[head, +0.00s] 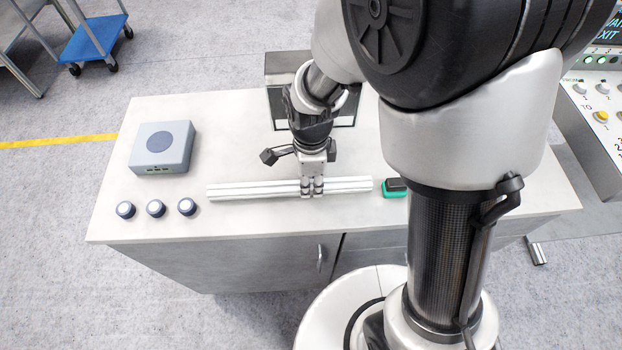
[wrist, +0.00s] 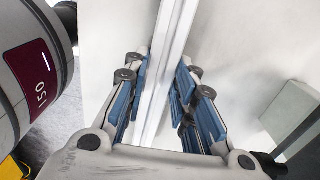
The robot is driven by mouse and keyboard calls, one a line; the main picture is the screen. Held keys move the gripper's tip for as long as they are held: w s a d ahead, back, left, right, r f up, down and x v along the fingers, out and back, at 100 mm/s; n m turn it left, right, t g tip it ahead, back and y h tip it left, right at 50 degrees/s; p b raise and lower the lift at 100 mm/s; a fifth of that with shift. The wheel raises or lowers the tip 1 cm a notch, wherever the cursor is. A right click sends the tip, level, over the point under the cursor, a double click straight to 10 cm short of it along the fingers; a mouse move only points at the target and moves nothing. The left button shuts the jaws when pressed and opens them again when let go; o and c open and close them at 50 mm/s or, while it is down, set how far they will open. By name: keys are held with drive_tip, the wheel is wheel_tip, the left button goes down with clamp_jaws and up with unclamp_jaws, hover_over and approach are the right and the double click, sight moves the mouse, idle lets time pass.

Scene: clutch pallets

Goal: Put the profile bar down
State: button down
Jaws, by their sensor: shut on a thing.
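The profile bar (head: 245,190) is a long, pale, grooved bar lying left to right over the front part of the white tabletop. My gripper (head: 312,187) is around it a little right of its middle, fingers pointing down. In the wrist view the bar (wrist: 170,60) runs between the blue-padded fingers of my gripper (wrist: 163,95), which is shut on it. The bar looks level and very close to the tabletop; I cannot tell whether it touches.
A green and black item (head: 393,187) lies close to the bar's right end. A dark-framed box (head: 285,68) stands behind my gripper.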

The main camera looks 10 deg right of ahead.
drive_tip(key=shift+f, duration=0.2)
drive_tip(key=c, duration=1.3)
unclamp_jaws()
wheel_tip(320, 180, up, 12)
drive_tip(key=p, duration=0.4)
drive_tip(key=shift+s+d+r+n+t, duration=0.75)
drive_tip(key=shift+s+d+r+n, duration=0.95)
drive_tip(key=shift+s+r+n, duration=1)
drive_tip(key=shift+s+d+r+n+t, duration=0.8)
drive_tip(key=shift+s+d+r+n, duration=1)
drive_tip(key=shift+n, duration=1.65)
drive_tip(key=shift+s+d+r+n+t, duration=0.75)
drive_tip(key=shift+s+d+r+n, duration=0.8)
drive_tip(key=shift+s+r+n, duration=1.15)
drive_tip(key=shift+w+f+n, duration=0.25)
drive_tip(key=shift+w+n, duration=0.1)
drive_tip(key=shift+w, duration=0.15)
